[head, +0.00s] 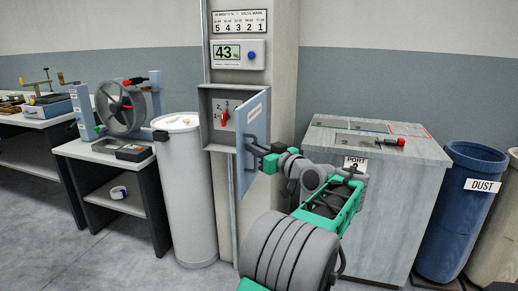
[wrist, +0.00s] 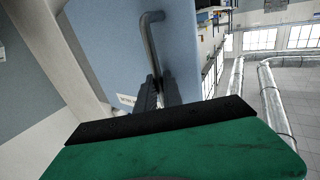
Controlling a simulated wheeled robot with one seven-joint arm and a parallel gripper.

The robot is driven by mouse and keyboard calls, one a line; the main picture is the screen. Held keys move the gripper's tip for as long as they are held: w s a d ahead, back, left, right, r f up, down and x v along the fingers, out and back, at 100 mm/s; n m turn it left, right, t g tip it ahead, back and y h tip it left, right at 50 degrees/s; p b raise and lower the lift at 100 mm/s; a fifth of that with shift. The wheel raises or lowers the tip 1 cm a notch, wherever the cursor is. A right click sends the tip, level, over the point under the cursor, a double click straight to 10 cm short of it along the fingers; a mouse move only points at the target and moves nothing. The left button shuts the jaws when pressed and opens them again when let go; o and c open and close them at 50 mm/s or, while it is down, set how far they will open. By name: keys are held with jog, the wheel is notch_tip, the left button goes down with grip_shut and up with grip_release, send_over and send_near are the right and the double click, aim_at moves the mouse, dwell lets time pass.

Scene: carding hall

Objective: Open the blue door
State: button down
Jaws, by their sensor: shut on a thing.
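The blue door (head: 253,141) is the hinged cover of a small grey wall box (head: 221,107). It stands swung out from the box, so the red pointer and its number marks inside show. My gripper (head: 257,148) is at the door's outer face, shut on its handle. In the wrist view the door (wrist: 115,45) fills the upper middle, with a grey bar handle (wrist: 150,35) on it. My gripper's fingers (wrist: 157,92) close around the lower part of that handle. The exact finger contact is partly hidden in the head view.
A humidity display (head: 238,54) and number chart (head: 239,22) hang above the box. A white can (head: 188,195) stands left of it. A grey cabinet (head: 385,220) stands close behind my arm at right, with a blue dust bin (head: 455,215) beyond. Grey floor lies clear at lower left.

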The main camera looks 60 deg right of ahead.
jog(key=shift+w+r, duration=0.1)
jog(key=shift+r, duration=0.1)
jog(key=c, duration=1.8)
grip_release()
jog(key=shift+f, duration=0.1)
jog(key=v, duration=0.8)
jog(key=shift+d, duration=0.1)
